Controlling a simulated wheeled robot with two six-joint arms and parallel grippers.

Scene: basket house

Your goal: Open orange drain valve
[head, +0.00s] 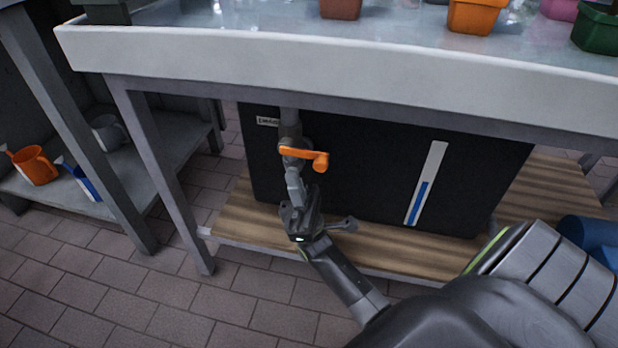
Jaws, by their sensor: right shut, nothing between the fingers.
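The orange drain valve handle (305,156) sits on a grey drain pipe (290,122) under the table. Its lever lies roughly level, across the pipe, with its thicker end to the right. My right gripper (301,208) is just below the handle, in front of the dark tank, and is shut and empty. Grey parts of the pipe and gripper overlap there, so I cannot tell whether they touch. My left gripper is out of view.
A dark tank (370,180) with a blue level gauge (418,203) stands on a wooden shelf (255,222). The white table edge (300,62) hangs above, with potted plants on top. A table leg (165,175) is left. An orange watering can (34,165) sits far left.

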